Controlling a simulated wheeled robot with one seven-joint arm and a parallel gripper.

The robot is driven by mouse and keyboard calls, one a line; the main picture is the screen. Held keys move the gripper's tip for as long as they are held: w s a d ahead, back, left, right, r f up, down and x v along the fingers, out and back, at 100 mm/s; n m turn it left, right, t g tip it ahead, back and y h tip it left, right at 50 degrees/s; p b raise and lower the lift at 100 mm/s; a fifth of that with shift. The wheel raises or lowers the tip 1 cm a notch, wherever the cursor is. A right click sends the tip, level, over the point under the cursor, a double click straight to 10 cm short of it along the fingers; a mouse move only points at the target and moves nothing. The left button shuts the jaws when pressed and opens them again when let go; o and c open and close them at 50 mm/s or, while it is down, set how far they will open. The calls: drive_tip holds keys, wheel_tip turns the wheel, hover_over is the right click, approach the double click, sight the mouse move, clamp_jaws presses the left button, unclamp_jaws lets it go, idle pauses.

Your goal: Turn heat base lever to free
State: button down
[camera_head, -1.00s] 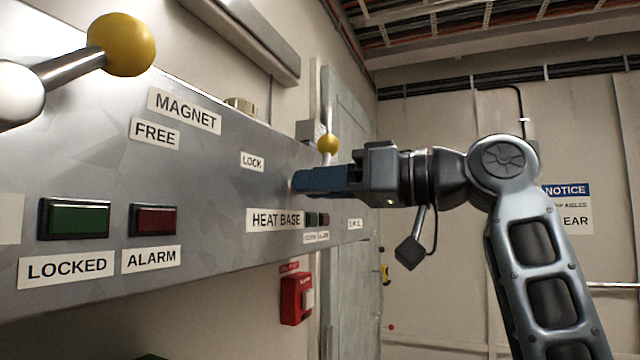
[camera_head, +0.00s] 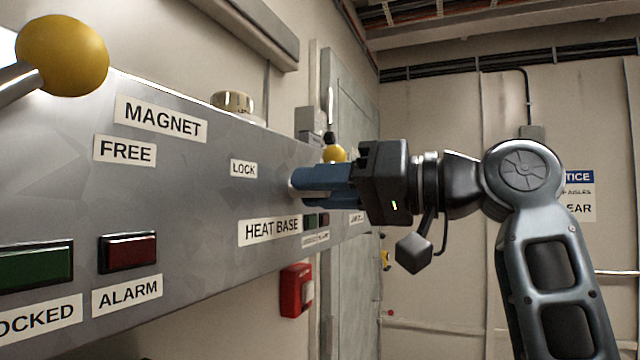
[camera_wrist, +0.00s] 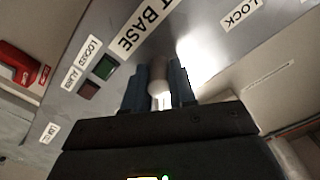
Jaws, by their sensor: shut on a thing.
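The heat base lever (camera_wrist: 158,82) shows in the wrist view as a pale, rounded metal part between my blue fingers, close to the panel. My gripper (camera_head: 296,184) is shut on it, above the HEAT BASE label (camera_head: 271,231) and to the right of the LOCK label (camera_head: 243,168). In the wrist view my gripper (camera_wrist: 159,88) has one finger on each side of that part. A yellow ball (camera_head: 334,154) shows just behind my fingers in the head view; I cannot tell which lever it belongs to. The rest of the held lever is hidden.
The grey panel (camera_head: 190,200) runs along the left. The magnet lever's yellow ball (camera_head: 63,55) stands out near the camera. Green (camera_head: 35,263) and red (camera_head: 128,251) indicators sit below it. A red wall box (camera_head: 296,290) is under the panel. The space right of my arm looks clear.

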drive_tip(key=c, duration=0.9)
unclamp_jaws()
drive_tip(key=shift+b+v, duration=1.1)
drive_tip(key=shift+v, duration=2.8)
